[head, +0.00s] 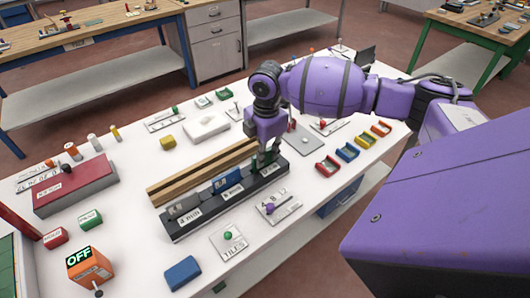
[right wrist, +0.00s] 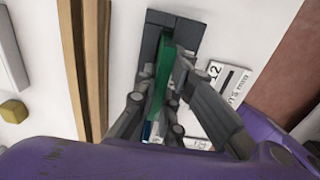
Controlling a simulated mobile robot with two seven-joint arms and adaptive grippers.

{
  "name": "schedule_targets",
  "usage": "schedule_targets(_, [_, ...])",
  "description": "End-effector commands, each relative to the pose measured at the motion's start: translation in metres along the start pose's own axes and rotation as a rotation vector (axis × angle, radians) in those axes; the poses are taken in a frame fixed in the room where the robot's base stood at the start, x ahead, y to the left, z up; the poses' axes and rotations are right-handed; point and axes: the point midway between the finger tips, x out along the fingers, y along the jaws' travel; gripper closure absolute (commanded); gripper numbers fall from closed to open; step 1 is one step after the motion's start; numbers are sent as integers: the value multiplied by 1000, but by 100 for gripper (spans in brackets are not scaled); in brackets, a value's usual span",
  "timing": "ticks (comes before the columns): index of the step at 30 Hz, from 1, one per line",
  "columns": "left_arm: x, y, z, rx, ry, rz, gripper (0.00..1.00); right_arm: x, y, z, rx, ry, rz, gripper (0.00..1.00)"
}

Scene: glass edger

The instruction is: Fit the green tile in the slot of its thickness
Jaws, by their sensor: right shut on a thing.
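The green tile (right wrist: 161,78) stands on edge between the fingers of my right gripper (head: 267,153), which is shut on it. The tile is at the far right end of the dark slotted rack (head: 211,214), in line with it; I cannot tell how deep it sits in the slot there. White thickness labels are on the rack's front. My left gripper is not in view.
Wooden strips (head: 196,174) lie just behind the rack. A card with a purple knob (head: 268,208) and a card with a green knob (head: 228,236) lie in front. Red, blue and yellow holders (head: 347,152) stand to the right. A blue block (head: 182,273) lies near the front.

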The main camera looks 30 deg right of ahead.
Motion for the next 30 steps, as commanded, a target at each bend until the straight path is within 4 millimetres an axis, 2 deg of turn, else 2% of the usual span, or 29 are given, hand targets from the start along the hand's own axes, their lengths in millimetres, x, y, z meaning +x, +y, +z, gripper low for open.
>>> schedule_targets(9, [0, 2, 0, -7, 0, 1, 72, 5, 0, 0, 0, 0, 1, 100])
schedule_targets(10, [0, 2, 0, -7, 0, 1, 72, 5, 0, 0, 0, 0, 1, 90])
schedule_targets(15, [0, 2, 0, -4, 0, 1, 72, 5, 0, 0, 0, 0, 1, 69])
schedule_targets(25, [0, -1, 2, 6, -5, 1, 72, 3, 0, 0, 0, 0, 0, 69])
schedule_targets(30, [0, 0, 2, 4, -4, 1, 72, -19, 1, 0, -1, -1, 4, 69])
